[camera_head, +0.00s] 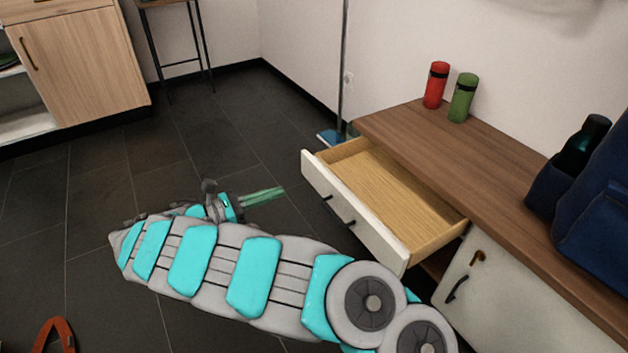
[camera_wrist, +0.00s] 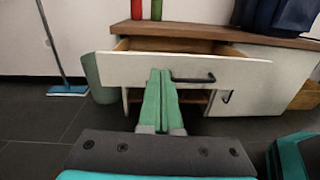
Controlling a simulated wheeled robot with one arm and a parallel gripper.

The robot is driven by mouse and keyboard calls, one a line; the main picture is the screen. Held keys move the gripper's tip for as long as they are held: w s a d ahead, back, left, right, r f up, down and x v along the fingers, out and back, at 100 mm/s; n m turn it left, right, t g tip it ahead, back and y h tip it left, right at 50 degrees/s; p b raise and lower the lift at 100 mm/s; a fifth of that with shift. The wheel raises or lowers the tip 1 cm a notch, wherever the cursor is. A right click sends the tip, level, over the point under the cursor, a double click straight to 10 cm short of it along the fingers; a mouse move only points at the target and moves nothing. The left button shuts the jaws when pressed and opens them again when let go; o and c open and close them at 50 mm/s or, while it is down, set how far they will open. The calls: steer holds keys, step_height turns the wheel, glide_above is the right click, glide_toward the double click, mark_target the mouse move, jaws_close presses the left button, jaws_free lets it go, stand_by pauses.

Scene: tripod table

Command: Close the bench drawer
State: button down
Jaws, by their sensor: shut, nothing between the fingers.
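The bench drawer (camera_head: 352,207) is pulled well out of the wooden-topped bench (camera_head: 500,172). In the wrist view the drawer front (camera_wrist: 225,74) faces me, with a dark handle (camera_wrist: 193,78) right of my fingers. My gripper (camera_head: 283,191) is shut and empty, its green fingers pointing toward the drawer front. In the head view a gap of floor shows between the fingertips and the front. In the wrist view the gripper (camera_wrist: 160,72) overlaps the front left of its middle; I cannot tell contact there.
A red can (camera_head: 436,85) and a green can (camera_head: 463,97) stand on the bench top, with a dark blue bag (camera_head: 597,205) at the right. A mop (camera_head: 329,137) stands by the wall. A cabinet door with a dark handle (camera_head: 457,289) is below.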

mark_target(324, 176)
steer(key=shift+n+t, duration=0.4)
steer(key=shift+n, duration=0.1)
steer(key=x, duration=0.4)
steer(key=f+b+x, duration=0.1)
steer(key=x, duration=0.2)
steer(key=w+f+b+x, duration=0.1)
steer(key=x, duration=0.3)
steer(key=shift+w, duration=0.1)
steer(key=shift+d, duration=0.1)
steer(key=shift+w+r, duration=0.1)
steer(key=x, duration=0.6)
steer(key=p+x, duration=0.1)
steer(key=x, duration=0.4)
steer(key=p+x, duration=0.1)
steer(key=x, duration=0.5)
steer(key=shift+w+d+f, duration=0.15)
steer(key=shift+w+f, duration=0.15)
